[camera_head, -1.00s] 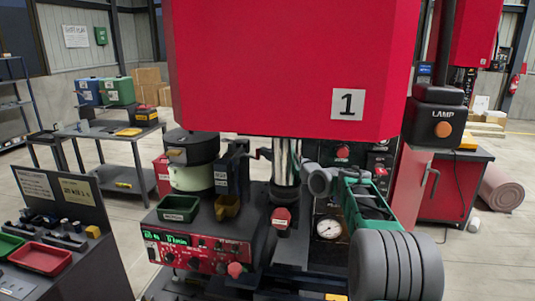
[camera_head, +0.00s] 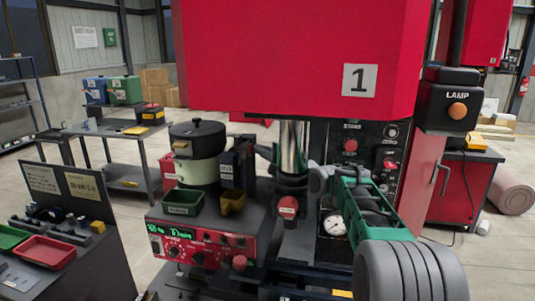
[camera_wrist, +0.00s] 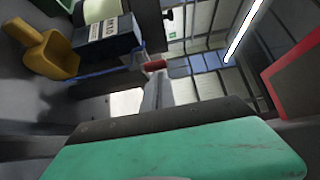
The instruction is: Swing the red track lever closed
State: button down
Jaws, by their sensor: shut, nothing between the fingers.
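A small dark red lever (camera_head: 264,152) sticks out between the dark labelled box and the shiny column in the head view. A red grip (camera_wrist: 155,65) that looks like its end shows beside the box in the wrist view. My gripper (camera_head: 320,181) is at the end of my green and grey arm, right of the column and apart from the lever in the picture. It is shut and empty. Its fingertips are hard to make out in the head view. A green and dark block of mine fills the bottom of the wrist view.
The shiny column (camera_head: 292,150) stands between lever and gripper. A post with a red cap (camera_head: 288,207) is in front. Left are the bowl feeder (camera_head: 198,155), a green bin (camera_head: 184,202) and a yellow scoop (camera_head: 232,201). A big red housing (camera_head: 285,60) hangs above.

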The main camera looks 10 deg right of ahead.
jog(key=shift+s+a+b, duration=0.25)
jog(key=shift+a+b, duration=0.25)
jog(key=shift+a, duration=0.8)
jog(key=shift+s+a+r, duration=0.2)
jog(key=shift+a, duration=0.5)
jog(key=shift+r, duration=0.1)
jog(key=d+b+v, duration=0.1)
jog(key=b+v, duration=0.2)
jog(key=v, duration=0.5)
jog(key=shift+w+f, duration=0.2)
